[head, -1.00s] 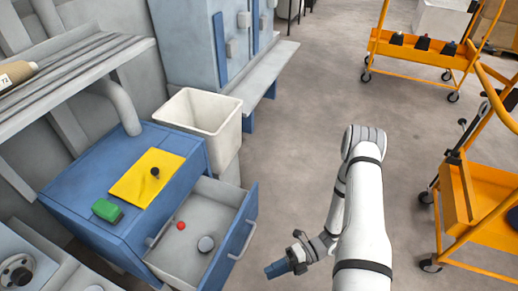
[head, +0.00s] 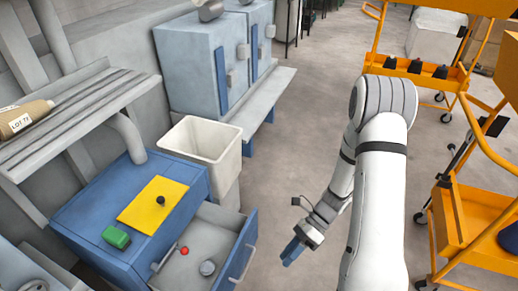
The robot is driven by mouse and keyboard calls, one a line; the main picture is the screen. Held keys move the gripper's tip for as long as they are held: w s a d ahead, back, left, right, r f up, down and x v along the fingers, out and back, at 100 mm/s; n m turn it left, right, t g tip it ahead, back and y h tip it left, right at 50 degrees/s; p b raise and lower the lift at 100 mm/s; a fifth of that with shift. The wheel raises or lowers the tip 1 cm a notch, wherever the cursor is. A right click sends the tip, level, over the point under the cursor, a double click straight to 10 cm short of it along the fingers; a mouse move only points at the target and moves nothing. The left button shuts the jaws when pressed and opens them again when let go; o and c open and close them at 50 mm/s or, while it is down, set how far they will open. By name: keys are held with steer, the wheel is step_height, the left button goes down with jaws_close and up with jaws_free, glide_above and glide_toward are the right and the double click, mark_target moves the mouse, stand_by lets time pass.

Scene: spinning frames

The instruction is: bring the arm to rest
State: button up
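My gripper (head: 291,252) hangs at the end of my white arm, to the right of the open drawer (head: 228,232) and over the bare floor. Its blue fingers point down and to the left. I cannot tell whether they are apart or closed, and I see nothing held in them. The gripper touches nothing that I can see.
The blue cabinet (head: 80,213) bears a yellow sheet (head: 140,212) with a dark knob and a green block (head: 116,236). The drawer holds a red ball (head: 184,251) and a grey round piece (head: 207,268). Orange carts (head: 452,230) stand at right. Floor (head: 285,150) between is clear.

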steer(key=s+d+r+n+t+h+p, duration=0.1)
steer(key=d+r+n+t+h+p, duration=0.1)
steer(key=r+n, duration=0.5)
steer(key=s+d+r+n+t+h+p, duration=0.1)
steer(key=r+n+t+h+p, duration=0.3)
steer(key=r, duration=1.6)
steer(key=s+d+r+n+t+h+p, duration=0.2)
steer(key=r+n+p, duration=0.5)
steer(key=r, duration=0.6)
steer(key=d+n+t+h, duration=0.1)
steer(key=n+t, duration=0.1)
steer(key=shift+d+r+n, duration=0.3)
steer(key=shift+r, duration=0.1)
